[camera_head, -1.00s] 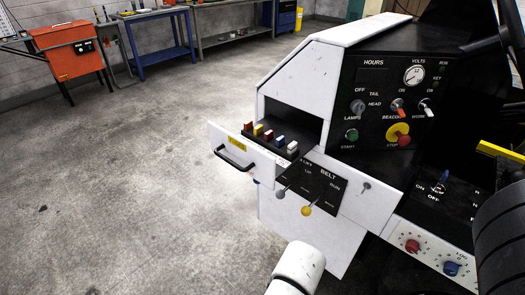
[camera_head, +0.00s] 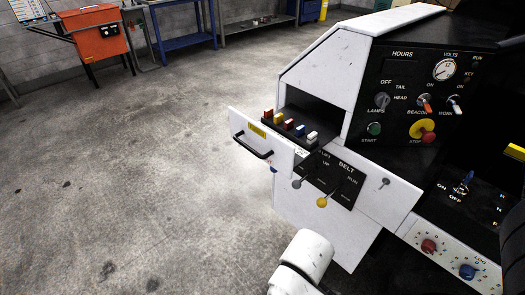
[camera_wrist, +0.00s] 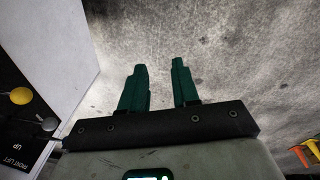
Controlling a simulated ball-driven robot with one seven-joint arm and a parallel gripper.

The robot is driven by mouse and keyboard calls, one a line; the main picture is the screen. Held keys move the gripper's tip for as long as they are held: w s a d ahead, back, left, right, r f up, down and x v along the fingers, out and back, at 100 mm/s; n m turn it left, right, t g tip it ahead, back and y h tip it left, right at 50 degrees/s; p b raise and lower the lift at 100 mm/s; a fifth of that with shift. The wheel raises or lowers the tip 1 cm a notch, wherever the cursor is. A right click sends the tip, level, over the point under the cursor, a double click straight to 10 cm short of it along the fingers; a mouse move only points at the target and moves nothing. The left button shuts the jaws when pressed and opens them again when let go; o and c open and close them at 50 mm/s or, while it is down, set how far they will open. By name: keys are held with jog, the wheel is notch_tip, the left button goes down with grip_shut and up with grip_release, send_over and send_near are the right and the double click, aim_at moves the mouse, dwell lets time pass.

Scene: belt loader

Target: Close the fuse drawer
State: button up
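The fuse drawer (camera_head: 262,148) is pulled out from the white console. Its white front has a black handle (camera_head: 252,147) and a yellow label. Several coloured fuses (camera_head: 289,124) stand in a row inside it. In the wrist view my gripper (camera_wrist: 158,75) shows two green fingers spread apart with nothing between them, over bare concrete floor. The gripper is not visible in the head view, where only a white part of my arm shows at the bottom. The drawer is not in the wrist view.
The console (camera_head: 355,65) carries switches and a red stop button (camera_head: 428,137). A lever with a yellow knob (camera_head: 322,202) sticks out just below the drawer; a yellow knob (camera_wrist: 21,96) shows left in the wrist view. The floor (camera_head: 130,190) left of the drawer is clear.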

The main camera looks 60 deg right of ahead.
jog(key=w+d+n+h+b, duration=0.1)
jog(key=w+d+n+h, duration=0.1)
jog(key=w+d, duration=0.1)
jog(key=w+d+n+h+b, duration=0.1)
jog(key=w+d+n+h, duration=0.2)
jog(key=shift+w+d+r+g+b, duration=0.2)
jog(key=shift+w+d+g+b, duration=0.1)
jog(key=shift+w+g+b, duration=0.1)
jog(key=c, duration=0.4)
jog(key=w+r+n+h, duration=0.1)
jog(key=w+d+r+n+h+b, duration=0.1)
jog(key=w, duration=0.1)
jog(key=w+r+n+h, duration=0.1)
jog(key=shift+w+d+r+g+h+b, duration=0.15)
jog(key=shift+d+r+g+h+b, duration=0.2)
jog(key=shift+d+g+h, duration=0.05)
grip_shut()
jog(key=n+g+h+b, duration=0.4)
jog(key=n+h, duration=0.3)
jog(key=h, duration=0.1)
send_near(281, 160)
jog(key=shift+t, duration=0.3)
jog(key=x, duration=0.7)
jog(key=shift+a+r, duration=0.1)
